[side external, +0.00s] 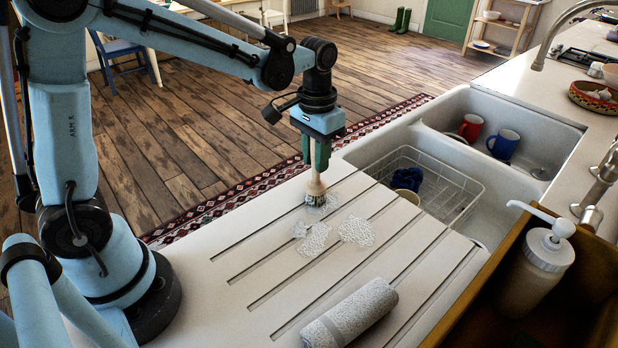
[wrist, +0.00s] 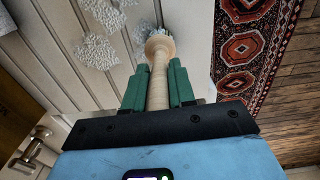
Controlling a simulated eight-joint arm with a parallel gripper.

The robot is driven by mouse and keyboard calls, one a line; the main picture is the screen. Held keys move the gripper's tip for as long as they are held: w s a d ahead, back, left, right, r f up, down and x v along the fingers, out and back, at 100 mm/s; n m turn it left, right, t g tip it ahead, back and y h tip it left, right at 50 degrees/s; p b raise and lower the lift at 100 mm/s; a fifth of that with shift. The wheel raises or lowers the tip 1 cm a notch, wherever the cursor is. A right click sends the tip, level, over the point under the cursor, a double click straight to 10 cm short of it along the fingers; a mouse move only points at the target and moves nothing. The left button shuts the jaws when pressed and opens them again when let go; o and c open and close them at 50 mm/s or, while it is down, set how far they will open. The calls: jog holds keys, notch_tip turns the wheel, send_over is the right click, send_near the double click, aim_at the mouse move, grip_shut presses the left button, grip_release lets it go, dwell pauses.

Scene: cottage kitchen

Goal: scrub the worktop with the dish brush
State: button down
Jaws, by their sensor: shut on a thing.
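My gripper (side external: 317,160) is shut on the wooden handle of the dish brush (side external: 315,187). The brush points down, with its bristle head on or just above the pale grooved worktop (side external: 232,250). In the wrist view the handle of the brush (wrist: 158,85) runs between the green fingers of my gripper (wrist: 158,84). Several whitish foamy patches (side external: 357,231) lie on the worktop by the brush head. They also show in the wrist view as patches (wrist: 97,52) left of the brush. The bristle tips are partly hidden by foam.
A rolled grey towel (side external: 350,313) lies at the front of the worktop. A white sink (side external: 455,103) with a wire rack (side external: 455,195), a red mug (side external: 470,127) and a blue mug (side external: 504,144) is to the right. A soap dispenser (side external: 540,262) stands in a wooden box (side external: 480,315) at front right.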

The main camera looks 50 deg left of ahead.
jog(key=s+d, duration=0.7)
jog(key=s, duration=0.2)
jog(key=shift+w+d, duration=3.55)
jog(key=shift+w, duration=1.55)
jog(key=shift+a, duration=2)
notch_tip(320, 180, up, 8)
jog(key=s+d, duration=0.1)
jog(key=s, duration=0.1)
jog(key=shift+s+d, duration=0.3)
jog(key=shift+d, duration=0.1)
